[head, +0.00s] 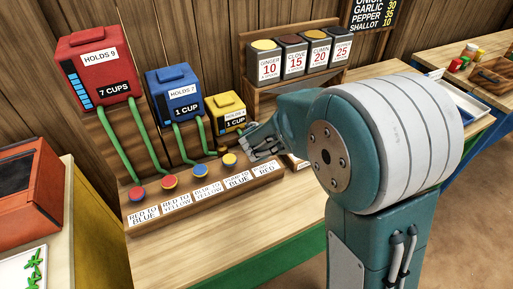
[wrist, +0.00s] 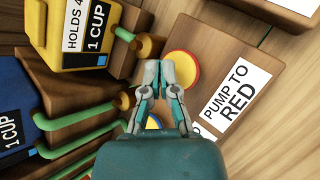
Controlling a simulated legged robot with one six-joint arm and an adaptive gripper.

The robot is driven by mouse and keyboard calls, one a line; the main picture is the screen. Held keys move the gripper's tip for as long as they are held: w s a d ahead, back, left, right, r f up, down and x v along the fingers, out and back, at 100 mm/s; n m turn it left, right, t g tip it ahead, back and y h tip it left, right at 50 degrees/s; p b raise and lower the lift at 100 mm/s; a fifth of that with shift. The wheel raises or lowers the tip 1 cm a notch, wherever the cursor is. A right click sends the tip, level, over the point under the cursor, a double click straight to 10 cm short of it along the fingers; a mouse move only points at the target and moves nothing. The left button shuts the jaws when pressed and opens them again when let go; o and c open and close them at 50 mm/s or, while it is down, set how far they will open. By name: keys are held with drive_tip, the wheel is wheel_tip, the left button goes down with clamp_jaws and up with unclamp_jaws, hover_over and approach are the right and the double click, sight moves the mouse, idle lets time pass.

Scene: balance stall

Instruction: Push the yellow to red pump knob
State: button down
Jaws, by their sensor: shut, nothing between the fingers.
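In the head view my gripper (head: 268,152) is over the right end of the knob row and hides this knob. The yellow tank (head: 228,110) stands behind, labelled 1 CUP; it also shows in the wrist view (wrist: 75,30).
Other knobs stand along the wooden panel (head: 205,195); the nearest is a yellow-and-blue knob (head: 229,160). Green hoses run down from the red tank (head: 92,68) and blue tank (head: 173,93). A spice rack (head: 290,92) stands behind my arm.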

drive_tip(key=shift+r, duration=0.2)
drive_tip(key=shift+r, duration=2.45)
drive_tip(key=s+d+r+m+g+h, duration=0.1)
drive_tip(key=s+d+r+m, duration=0.3)
drive_tip(key=s+d+m, duration=0.25)
drive_tip(key=s+d+r+m+h, duration=0.1)
drive_tip(key=s+d+r+m, duration=0.45)
drive_tip(key=m, duration=0.25)
drive_tip(key=s+m+g+y, duration=0.2)
drive_tip(key=s+m, duration=1)
drive_tip(key=s, duration=0.5)
drive_tip(key=shift+s+a+f+g, duration=0.25)
drive_tip(key=shift+a+f+g, duration=0.05)
drive_tip(key=shift+a, duration=0.1)
